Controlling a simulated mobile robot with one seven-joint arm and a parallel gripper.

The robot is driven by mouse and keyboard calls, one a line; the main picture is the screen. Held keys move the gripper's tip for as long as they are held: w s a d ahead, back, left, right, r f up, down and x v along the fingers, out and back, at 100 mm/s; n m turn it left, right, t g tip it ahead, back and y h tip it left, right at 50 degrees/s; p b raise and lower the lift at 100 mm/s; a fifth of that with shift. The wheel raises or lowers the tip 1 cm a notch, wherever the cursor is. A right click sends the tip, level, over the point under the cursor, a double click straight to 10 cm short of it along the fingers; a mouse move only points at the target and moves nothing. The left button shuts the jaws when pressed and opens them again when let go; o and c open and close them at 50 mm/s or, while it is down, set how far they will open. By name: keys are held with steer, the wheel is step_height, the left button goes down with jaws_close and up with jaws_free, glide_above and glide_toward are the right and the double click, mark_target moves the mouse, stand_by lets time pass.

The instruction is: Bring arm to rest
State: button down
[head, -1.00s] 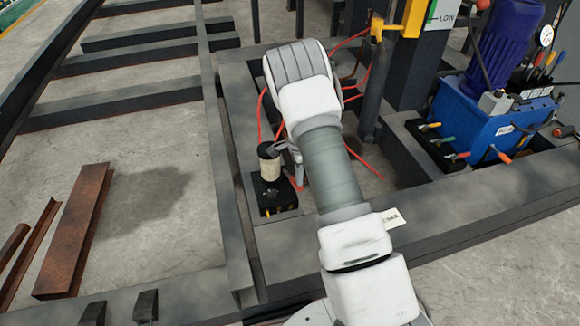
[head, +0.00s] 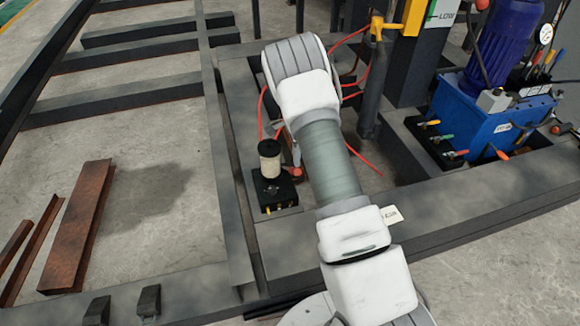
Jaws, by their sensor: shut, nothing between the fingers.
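My white arm (head: 323,160) with a grey-green middle section reaches up from the bottom right over the dark steel frame. Its bent upper joint is near the top middle of the head view. A small grey part shows above the spool, too small to identify.
A blue hydraulic unit (head: 490,125) with a blue motor and coloured levers stands at the right. A dark post (head: 373,85) and red hoses are behind the arm. Rusty steel bars (head: 75,230) lie at the left on the concrete. Open floor shows at the lower right.

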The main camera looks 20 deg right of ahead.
steer(key=shift+r, duration=0.1)
steer(key=shift+r, duration=0.35)
steer(key=s+a+r+n+t+y, duration=0.15)
steer(key=s+r+n, duration=0.3)
steer(key=r, duration=0.85)
steer(key=s+a+r+n+t+h, duration=0.1)
steer(key=s+a+r+n, duration=0.35)
steer(key=r, duration=0.85)
steer(key=s+a+r+n+t, duration=0.15)
steer(key=s+r+n, duration=0.3)
steer(key=s, duration=0.85)
steer(key=s+r+n+t, duration=0.2)
steer(key=s+r+n, duration=0.25)
steer(key=s, duration=0.75)
step_height(320, 180, up, 20)
steer(key=p, duration=2.1)
steer(key=shift+d, duration=0.15)
steer(key=shift+f, duration=0.1)
